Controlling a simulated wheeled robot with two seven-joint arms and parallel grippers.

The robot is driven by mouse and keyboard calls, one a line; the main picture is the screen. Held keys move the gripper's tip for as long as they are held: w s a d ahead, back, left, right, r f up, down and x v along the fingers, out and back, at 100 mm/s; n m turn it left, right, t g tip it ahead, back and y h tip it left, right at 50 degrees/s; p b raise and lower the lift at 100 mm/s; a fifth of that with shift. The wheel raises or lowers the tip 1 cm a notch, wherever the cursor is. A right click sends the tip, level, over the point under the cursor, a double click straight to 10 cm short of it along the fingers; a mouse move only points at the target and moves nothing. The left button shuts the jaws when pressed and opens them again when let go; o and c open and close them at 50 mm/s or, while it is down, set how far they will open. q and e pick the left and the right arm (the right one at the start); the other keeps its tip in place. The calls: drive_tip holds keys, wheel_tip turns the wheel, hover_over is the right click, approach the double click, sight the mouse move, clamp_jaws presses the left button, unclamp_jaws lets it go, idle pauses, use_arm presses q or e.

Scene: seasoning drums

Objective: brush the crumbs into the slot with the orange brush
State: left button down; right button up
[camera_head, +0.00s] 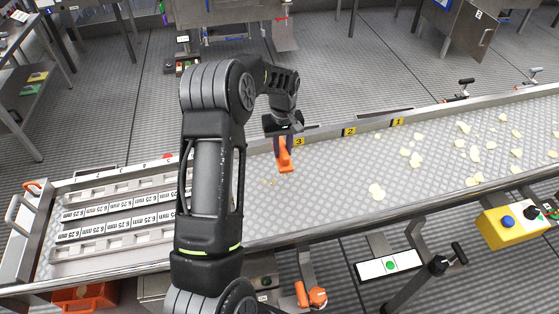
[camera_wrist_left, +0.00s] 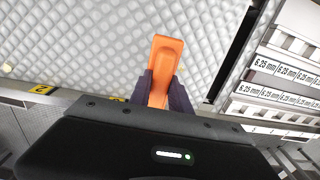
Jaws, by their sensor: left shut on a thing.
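The orange brush (camera_head: 285,160) is held in my left gripper (camera_head: 284,141), just above or on the dimpled metal conveyor bed near the number 3 tag; I cannot tell whether it touches. In the left wrist view the dark fingers of my left gripper (camera_wrist_left: 160,92) are shut on the brush's orange body (camera_wrist_left: 165,52). Small brownish crumbs (camera_head: 271,183) lie on the bed just in front and left of the brush. A dark narrow slot (camera_wrist_left: 235,52) runs across the bed to the right of the brush in the left wrist view; my arm hides it in the head view. My right gripper is not seen.
Pale chips (camera_head: 376,191) lie scattered over the bed to the right. A slotted tray with 6.25 mm labels (camera_head: 110,216) is at the bed's left end. A yellow button box (camera_head: 513,224) stands at the front right. Metal rails edge the bed.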

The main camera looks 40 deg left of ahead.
use_arm(q)
drive_tip(key=shift+w+r, duration=0.2)
drive_tip(key=shift+r, duration=0.05)
drive_tip(key=shift+s, duration=0.2)
drive_tip(key=shift+f+b, duration=1.1)
drive_tip(key=shift+f, duration=0.95)
